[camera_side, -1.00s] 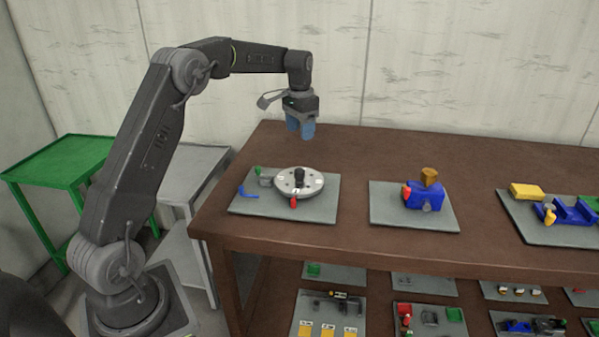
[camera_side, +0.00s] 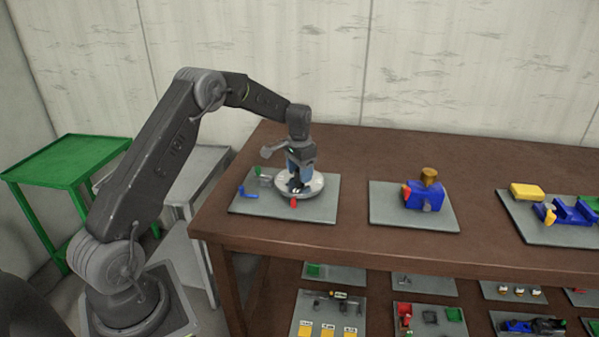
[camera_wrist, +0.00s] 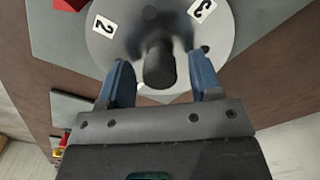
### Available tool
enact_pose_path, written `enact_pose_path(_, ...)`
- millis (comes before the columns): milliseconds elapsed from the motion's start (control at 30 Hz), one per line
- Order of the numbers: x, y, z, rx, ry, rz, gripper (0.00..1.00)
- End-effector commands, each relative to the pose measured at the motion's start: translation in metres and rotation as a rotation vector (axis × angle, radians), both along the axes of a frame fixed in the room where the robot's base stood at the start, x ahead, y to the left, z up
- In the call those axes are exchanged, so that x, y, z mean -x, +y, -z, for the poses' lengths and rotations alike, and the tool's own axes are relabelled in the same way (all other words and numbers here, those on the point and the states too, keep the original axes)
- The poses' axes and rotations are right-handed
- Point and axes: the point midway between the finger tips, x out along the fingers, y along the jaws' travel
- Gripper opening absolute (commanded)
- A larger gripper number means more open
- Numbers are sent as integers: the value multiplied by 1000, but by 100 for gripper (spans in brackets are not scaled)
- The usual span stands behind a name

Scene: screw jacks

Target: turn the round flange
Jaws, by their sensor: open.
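The round flange (camera_side: 313,188) is a light grey disc lying flat on a grey plate (camera_side: 262,207) on the brown table. A dark upright post (camera_wrist: 160,66) stands at its middle. In the wrist view the flange (camera_wrist: 112,53) carries white number labels, one reading 2 (camera_wrist: 103,26). My gripper (camera_side: 299,182) points down over the flange's middle, with blue fingers low near its top. In the wrist view my gripper (camera_wrist: 164,80) is open, with one finger on each side of the post. I cannot tell whether the fingers touch it.
A red part (camera_side: 294,202) sits at the flange's front edge. A blue part (camera_side: 247,193) and a green part (camera_side: 258,171) lie to the left. A blue vise-like block (camera_side: 425,196) stands on the plate to the right. Bare table (camera_side: 355,185) lies between the plates.

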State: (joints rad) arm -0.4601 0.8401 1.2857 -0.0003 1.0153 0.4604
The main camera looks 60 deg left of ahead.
Motion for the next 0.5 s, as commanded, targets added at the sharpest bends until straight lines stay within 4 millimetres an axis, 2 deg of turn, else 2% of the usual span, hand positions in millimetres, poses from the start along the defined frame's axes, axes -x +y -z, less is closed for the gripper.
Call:
enact_pose_path(333,0,0,4,0,0,0,58)
enact_pose_path(500,0,0,4,0,0,0,42)
